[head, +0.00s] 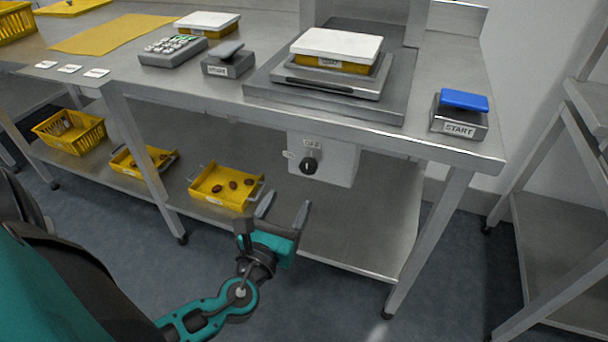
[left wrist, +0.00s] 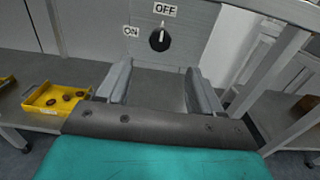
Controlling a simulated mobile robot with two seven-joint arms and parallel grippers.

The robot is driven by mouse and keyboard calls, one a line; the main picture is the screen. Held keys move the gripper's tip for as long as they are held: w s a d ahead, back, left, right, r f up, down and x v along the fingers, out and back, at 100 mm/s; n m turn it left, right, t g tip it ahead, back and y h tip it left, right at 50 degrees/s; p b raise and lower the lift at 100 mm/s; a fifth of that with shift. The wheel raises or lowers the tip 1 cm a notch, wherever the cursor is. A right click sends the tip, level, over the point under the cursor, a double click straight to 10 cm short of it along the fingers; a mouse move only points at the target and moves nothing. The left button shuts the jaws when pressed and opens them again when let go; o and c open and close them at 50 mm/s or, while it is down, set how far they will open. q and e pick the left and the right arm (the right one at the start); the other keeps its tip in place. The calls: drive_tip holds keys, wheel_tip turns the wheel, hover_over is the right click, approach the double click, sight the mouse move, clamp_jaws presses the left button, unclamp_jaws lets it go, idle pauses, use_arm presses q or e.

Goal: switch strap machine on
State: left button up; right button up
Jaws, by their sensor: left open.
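The strap machine (head: 391,101) stands on the steel table, with a white-lidded yellow box (head: 336,48) on its plate. Below the table edge hangs its grey switch box (head: 338,165) with a black round knob (head: 309,166). The knob also shows in the left wrist view (left wrist: 159,40); its white mark points up toward the OFF label (left wrist: 165,10). The ON label (left wrist: 131,31) is at its left. My left gripper (head: 283,208) is open and empty, below and in front of the knob, apart from it. My right gripper is in neither view.
A blue-topped START button (head: 464,101) sits at the table's right end, and a grey pedal-like block (head: 229,60) at the left. A yellow tray with dates (head: 226,187) is on the lower shelf, left of my gripper. A table leg (head: 432,241) stands at right.

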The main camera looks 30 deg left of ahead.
sight(307, 170)
use_arm(q)
drive_tip(key=x, duration=0.9)
drive_tip(key=shift+w+a, duration=0.1)
drive_tip(key=shift+w, duration=0.3)
drive_tip(key=c, duration=1.1)
